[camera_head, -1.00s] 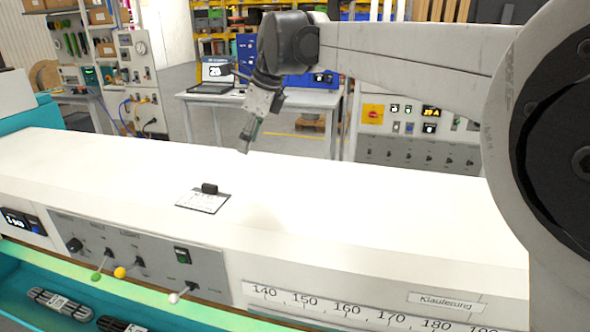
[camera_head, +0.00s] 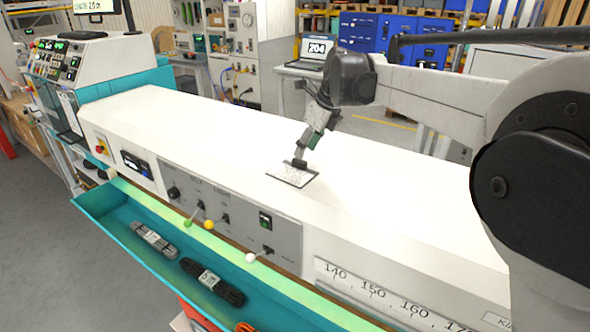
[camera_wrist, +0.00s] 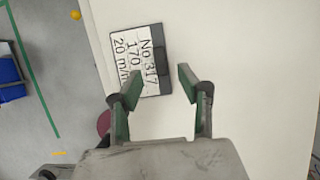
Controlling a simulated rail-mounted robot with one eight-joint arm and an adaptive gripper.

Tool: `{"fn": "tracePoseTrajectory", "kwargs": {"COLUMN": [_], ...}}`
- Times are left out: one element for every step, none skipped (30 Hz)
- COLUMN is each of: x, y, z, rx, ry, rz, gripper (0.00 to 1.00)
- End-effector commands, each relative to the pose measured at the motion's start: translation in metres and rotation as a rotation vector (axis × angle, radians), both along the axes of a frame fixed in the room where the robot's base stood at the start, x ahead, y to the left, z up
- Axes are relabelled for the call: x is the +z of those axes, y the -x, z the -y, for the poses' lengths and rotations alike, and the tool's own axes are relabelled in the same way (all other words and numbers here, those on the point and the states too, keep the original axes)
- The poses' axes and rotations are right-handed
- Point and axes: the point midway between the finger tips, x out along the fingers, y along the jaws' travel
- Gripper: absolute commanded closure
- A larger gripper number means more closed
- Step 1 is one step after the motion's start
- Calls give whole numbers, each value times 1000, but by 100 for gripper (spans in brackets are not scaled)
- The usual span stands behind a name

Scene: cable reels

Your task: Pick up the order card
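The order card (camera_head: 291,176) is a white printed sheet with a dark border and a black clip block on one edge. It lies on the white machine top near its front edge. In the wrist view the card (camera_wrist: 132,58) reads "No 317 170 20 m/m", and its black clip lies toward the gap between my fingers. My gripper (camera_head: 299,158) points down at the clip block from above. Contact with the card cannot be told.
The machine's front panel has a knob and levers with coloured balls, such as the yellow one (camera_head: 209,225). A teal tray (camera_head: 120,222) below holds dark cable bundles (camera_head: 212,281). The white top (camera_head: 160,110) is clear to the left.

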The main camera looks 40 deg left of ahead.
Motion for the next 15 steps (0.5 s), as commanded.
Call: {"fn": "tracePoseTrajectory", "kwargs": {"x": [-3, -5, -9, -12, -16, -21, -25, -29, -34, -37, -39, -43, -44, -46, -47], "y": [0, 0, 0, 0, 0, -1, -1, -1, -1, -1, -1, 0, 0, 0, 0], "z": [-2, -3, -5, -7, -9, -11, -13, -14, -16, -17, -19, -20, -20, -21, -21], "rx": [0, 1, 1, 1, 1, 1, 1, 1, 1, 0, 0, 0, 0, 0, 0], "ry": [0, 0, 0, 0, 0, 0, 0, 0, 0, 0, 0, 0, 0, 0, 0], "rz": [0, 0, 0, 0, 0, 0, 0, 0, 0, 0, 0, 0, 0, 0, 0], "gripper": [64, 64, 64, 64, 64, 64, 64, 64, 64, 64, 64, 64, 64, 64, 64]}}
